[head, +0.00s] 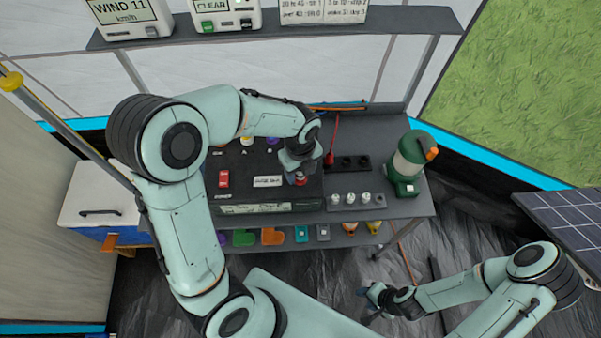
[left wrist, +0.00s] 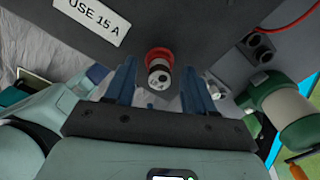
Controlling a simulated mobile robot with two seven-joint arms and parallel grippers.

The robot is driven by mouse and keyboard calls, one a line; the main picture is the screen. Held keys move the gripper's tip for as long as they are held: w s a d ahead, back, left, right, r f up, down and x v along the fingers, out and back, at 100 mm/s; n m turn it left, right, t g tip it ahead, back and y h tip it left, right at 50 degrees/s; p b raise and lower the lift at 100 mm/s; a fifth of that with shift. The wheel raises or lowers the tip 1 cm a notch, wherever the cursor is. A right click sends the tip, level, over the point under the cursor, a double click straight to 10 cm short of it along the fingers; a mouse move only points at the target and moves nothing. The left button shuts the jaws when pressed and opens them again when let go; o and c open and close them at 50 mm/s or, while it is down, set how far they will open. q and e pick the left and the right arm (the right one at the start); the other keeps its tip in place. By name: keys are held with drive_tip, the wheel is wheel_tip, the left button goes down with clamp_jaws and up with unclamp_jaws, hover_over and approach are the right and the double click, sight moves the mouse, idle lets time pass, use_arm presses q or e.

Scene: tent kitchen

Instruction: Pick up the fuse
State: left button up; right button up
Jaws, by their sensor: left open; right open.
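The fuse (left wrist: 159,72) is a small pale cylinder with a dark band and a letter on its end, seated in a red ring on a dark panel. My left gripper (left wrist: 159,88) is open, with one blue finger on each side of the fuse; I cannot tell whether they touch it. In the head view my left gripper (head: 299,163) is over the right part of the black box (head: 268,196), just above the red ring (head: 300,180). Several small pale cylinders (head: 351,198) stand in a row to the right of the box. My right gripper (head: 376,298) is open and empty, low and away from the table.
A green lantern (head: 408,165) stands at the table's right end. A red switch (head: 224,179) is on the box. A shelf (head: 270,28) with display devices runs above. Coloured items (head: 272,236) lie on the lower shelf. A cooler (head: 92,205) is at left.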

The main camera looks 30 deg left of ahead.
use_arm(q)
clamp_jaws()
